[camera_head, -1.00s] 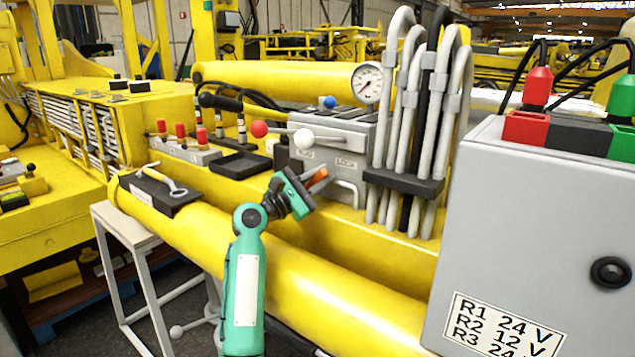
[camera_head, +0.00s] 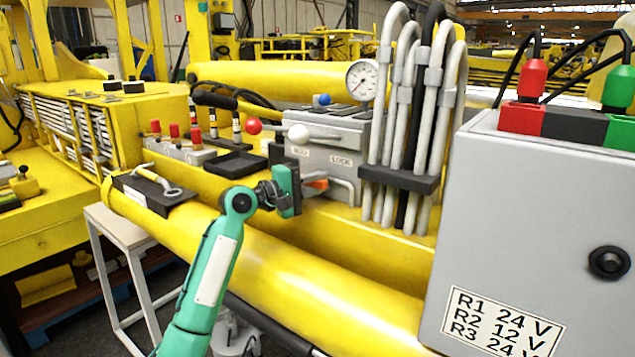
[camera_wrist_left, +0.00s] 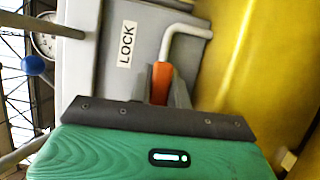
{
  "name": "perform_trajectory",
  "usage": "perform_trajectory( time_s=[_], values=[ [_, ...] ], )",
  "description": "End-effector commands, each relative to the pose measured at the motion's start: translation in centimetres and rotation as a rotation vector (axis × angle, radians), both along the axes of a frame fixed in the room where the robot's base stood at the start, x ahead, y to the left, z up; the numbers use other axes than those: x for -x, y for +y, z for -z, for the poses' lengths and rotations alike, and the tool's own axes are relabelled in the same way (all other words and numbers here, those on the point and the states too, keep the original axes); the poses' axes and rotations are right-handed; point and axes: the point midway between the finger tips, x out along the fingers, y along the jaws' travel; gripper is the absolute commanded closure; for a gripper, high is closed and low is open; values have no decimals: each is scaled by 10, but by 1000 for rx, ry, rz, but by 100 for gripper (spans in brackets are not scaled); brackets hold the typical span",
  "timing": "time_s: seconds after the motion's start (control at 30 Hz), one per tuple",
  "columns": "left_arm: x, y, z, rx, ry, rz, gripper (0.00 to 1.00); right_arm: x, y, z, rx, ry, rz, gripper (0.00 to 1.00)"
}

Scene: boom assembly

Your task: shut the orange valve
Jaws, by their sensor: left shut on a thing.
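The orange valve handle (camera_wrist_left: 161,80) shows as an orange grip on the front of the grey valve block (camera_head: 330,135), below the LOCK label. In the head view its orange end (camera_head: 317,184) sticks out to the right of my left gripper (camera_head: 303,188). In the left wrist view my left gripper (camera_wrist_left: 160,92) is shut on the orange handle, with a finger on each side of it. A bent grey bar (camera_wrist_left: 187,32) runs close by the orange part. The gripper body hides the lower end of the handle. My right gripper is in neither view.
Grey and black hoses (camera_head: 405,130) rise right of the block, beside a pressure gauge (camera_head: 362,80). A large grey electrical box (camera_head: 560,220) fills the right. A yellow cylinder (camera_head: 300,280) lies below.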

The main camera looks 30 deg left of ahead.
Motion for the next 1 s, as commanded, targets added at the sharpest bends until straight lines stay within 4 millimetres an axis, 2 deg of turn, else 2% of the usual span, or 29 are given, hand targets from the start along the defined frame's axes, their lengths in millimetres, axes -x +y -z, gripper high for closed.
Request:
perform_trajectory(
  time_s=[0.67, 0.7, 0.8, 1.0],
  values=[
    [0, 0, 3, -65, -3, 0, 100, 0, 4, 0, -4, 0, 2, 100],
    [0, 0, 3, -64, -2, 0, 78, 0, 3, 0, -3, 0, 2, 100],
    [0, 0, 3, -64, -2, 0, 60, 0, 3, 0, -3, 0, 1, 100],
    [0, 0, 2, -62, -4, 0, 60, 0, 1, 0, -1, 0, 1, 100]
  ],
)
